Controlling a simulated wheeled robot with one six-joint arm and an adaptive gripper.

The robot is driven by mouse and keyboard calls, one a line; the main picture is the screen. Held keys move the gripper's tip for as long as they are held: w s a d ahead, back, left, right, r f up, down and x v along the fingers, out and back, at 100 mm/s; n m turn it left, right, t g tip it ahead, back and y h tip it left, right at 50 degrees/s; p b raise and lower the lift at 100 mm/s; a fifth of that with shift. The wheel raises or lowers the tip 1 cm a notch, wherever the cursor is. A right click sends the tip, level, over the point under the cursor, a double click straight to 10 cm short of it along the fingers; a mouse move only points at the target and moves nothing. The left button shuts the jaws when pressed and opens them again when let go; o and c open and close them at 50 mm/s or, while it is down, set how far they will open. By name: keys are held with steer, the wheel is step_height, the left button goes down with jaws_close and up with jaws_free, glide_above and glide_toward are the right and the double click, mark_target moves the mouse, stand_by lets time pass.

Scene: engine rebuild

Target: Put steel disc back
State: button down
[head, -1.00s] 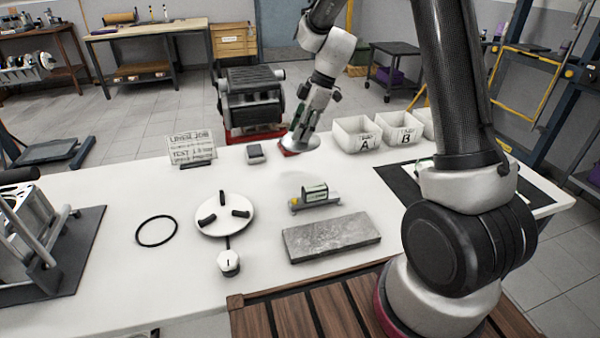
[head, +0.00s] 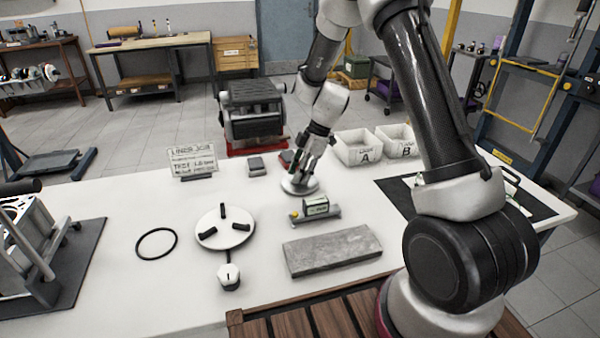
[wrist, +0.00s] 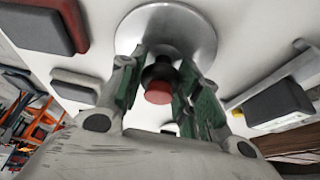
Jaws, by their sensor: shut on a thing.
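The steel disc (head: 296,187) is a round shiny plate with a dark knob with a red cap, seen in the wrist view (wrist: 190,25). My gripper (head: 302,172) is shut on the knob, with the disc below the fingers. In the wrist view the green-lined fingers (wrist: 163,85) stand on both sides of the knob. The disc is close over the white table, behind the small level-like device; I cannot tell whether it touches the table.
A level-like device (head: 316,208) and a grey stone block (head: 331,251) lie in front. A red-edged grey block (head: 287,157) lies behind. Bins A (head: 357,147) and B (head: 397,141) stand back right. A round three-pad plate (head: 225,228) and black ring (head: 156,243) lie left.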

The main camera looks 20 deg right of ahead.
steer(key=shift+f, duration=0.1)
steer(key=c, duration=1)
jaws_free()
steer(key=v, duration=1.2)
steer(key=s+d+r+m+t+h, duration=0.1)
steer(key=s+d+r+m, duration=0.3)
steer(key=s+r, duration=0.5)
steer(key=s+d+r+m+t+h, duration=0.1)
steer(key=s+d+r+m, duration=0.2)
steer(key=s+m, duration=0.4)
steer(key=s+d+r+m+t+h, duration=0.2)
steer(key=s+m, duration=0.5)
steer(key=s, duration=0.8)
step_height(320, 180, up, 2)
steer(key=shift+d+r, duration=0.1)
steer(key=shift+d, duration=0.6)
